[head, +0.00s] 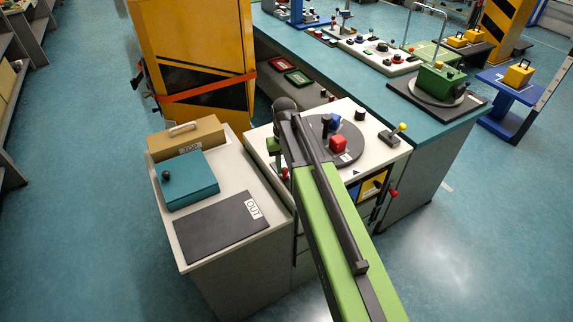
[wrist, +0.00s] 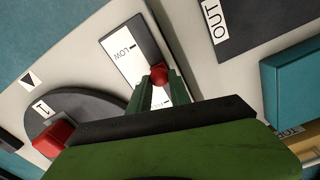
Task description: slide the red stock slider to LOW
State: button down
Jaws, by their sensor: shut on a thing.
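The red stock slider's knob (wrist: 159,73) shows in the wrist view between the tips of my gripper (wrist: 161,84), which is shut on it. The knob sits in a dark track (wrist: 143,37) on a white label plate (wrist: 116,47). The word LOW is printed on that plate, near the track's upper part. The knob is a little below the LOW mark in the picture.
A dark turntable (head: 354,139) with a red block (head: 338,144) stands close by on the same panel. A teal box (head: 188,181) and a dark OUT mat (head: 217,224) lie to the left. A yellow striped post (head: 195,60) rises behind.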

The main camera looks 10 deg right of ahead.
jog(key=s, duration=0.2)
jog(key=s+d, duration=0.1)
jog(key=s, duration=0.2)
jog(key=shift+s+d, duration=0.3)
jog(key=shift+d, duration=0.1)
jog(key=shift+w, duration=0.1)
jog(key=c, duration=1.2)
grip_release()
notch_tip(320, 180, up, 17)
jog(key=p, duration=1.7)
jog(key=shift+r, duration=0.2)
